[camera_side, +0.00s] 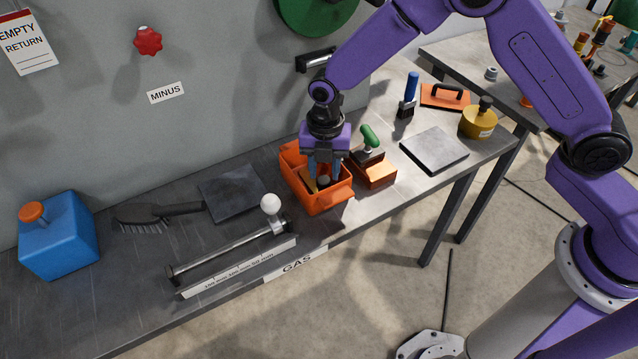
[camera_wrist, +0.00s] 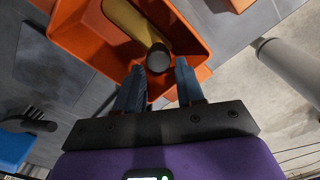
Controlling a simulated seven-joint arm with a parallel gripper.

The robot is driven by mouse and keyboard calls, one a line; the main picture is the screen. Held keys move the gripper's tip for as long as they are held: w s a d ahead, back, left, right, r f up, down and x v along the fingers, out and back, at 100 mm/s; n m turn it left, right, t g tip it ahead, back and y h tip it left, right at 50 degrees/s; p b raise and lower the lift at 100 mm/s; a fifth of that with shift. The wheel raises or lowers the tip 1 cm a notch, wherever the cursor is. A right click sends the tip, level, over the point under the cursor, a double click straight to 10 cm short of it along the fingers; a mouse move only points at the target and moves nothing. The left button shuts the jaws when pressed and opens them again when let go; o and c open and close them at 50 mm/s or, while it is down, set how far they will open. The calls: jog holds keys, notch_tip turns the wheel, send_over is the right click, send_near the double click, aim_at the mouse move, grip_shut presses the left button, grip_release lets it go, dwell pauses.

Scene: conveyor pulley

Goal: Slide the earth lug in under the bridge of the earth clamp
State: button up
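A yellow-brown piece with a round dark knob (camera_wrist: 158,58) lies in an open orange bin (camera_side: 322,201); it may be the earth lug. In the wrist view the bin (camera_wrist: 92,50) surrounds it. My gripper (camera_side: 322,180) points down into the bin. In the wrist view its two blue fingers (camera_wrist: 160,68) stand apart, with the knob showing in line with the gap and space on each side. Contact with the knob is not visible. An orange block with a green handle (camera_side: 369,136) stands just right of the bin; it may be the earth clamp. No bridge is clearly visible.
A metal rail with a white ball (camera_side: 271,204) lies in front, left of the bin. A brush (camera_side: 150,213), dark plate (camera_side: 232,193) and blue container (camera_side: 58,236) are further left. A grey plate (camera_side: 434,149) and yellow pot (camera_side: 478,122) are to the right. The wall is close behind.

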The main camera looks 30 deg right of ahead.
aim_at(323, 178)
jog(key=shift+w+d+f, duration=0.1)
jog(key=shift+w+f, duration=0.05)
jog(key=shift+f, duration=1.25)
jog(key=shift+w+f, duration=0.1)
jog(key=shift+f, duration=1.25)
grip_shut()
jog(key=shift+r, duration=5.05)
jog(key=shift+r, duration=0.25)
notch_tip(323, 178, up, 5)
jog(key=s+d, duration=1.1)
jog(key=d, duration=0.4)
notch_tip(323, 178, down, 8)
jog(key=shift+a, duration=0.3)
jog(key=shift+w, duration=0.1)
